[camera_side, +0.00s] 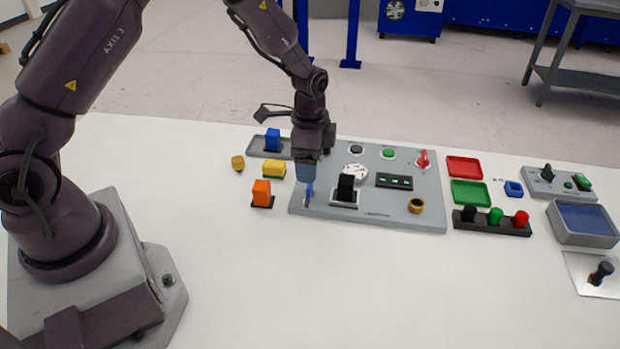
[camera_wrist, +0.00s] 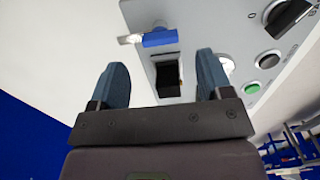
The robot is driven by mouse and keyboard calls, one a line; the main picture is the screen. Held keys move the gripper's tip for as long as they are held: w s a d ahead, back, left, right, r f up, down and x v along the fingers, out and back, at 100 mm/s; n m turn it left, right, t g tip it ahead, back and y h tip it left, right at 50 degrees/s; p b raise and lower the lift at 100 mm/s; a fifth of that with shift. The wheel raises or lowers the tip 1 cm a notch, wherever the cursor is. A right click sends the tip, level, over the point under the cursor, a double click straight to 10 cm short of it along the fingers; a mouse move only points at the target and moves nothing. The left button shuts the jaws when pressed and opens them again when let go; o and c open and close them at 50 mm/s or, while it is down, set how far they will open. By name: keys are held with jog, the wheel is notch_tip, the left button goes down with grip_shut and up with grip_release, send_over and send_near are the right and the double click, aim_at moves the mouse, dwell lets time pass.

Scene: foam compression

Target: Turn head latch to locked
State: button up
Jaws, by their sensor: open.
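A small blue lever (camera_side: 309,194) stands at the left edge of the grey control panel (camera_side: 385,215); I take it for the head latch. It also shows in the wrist view (camera_wrist: 158,38) as a blue bar with a pale metallic end at its left. No lock marking is readable. My gripper (camera_side: 306,178) points down right above the lever in the side view and partly hides that corner. In the wrist view its two blue-grey fingers (camera_wrist: 163,70) are apart with nothing held between them. Whether a finger touches the lever is unclear.
A black block switch (camera_side: 346,186) stands close right of my gripper. A white dial (camera_side: 353,173), green button (camera_side: 388,153) and red knob (camera_side: 424,158) are farther along the panel. An orange block (camera_side: 261,192) and a yellow block (camera_side: 274,168) lie left. The front table is clear.

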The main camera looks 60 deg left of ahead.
aim_at(308, 192)
notch_tip(308, 192, down, 5)
dwell(0.3)
jog(key=c, duration=0.9)
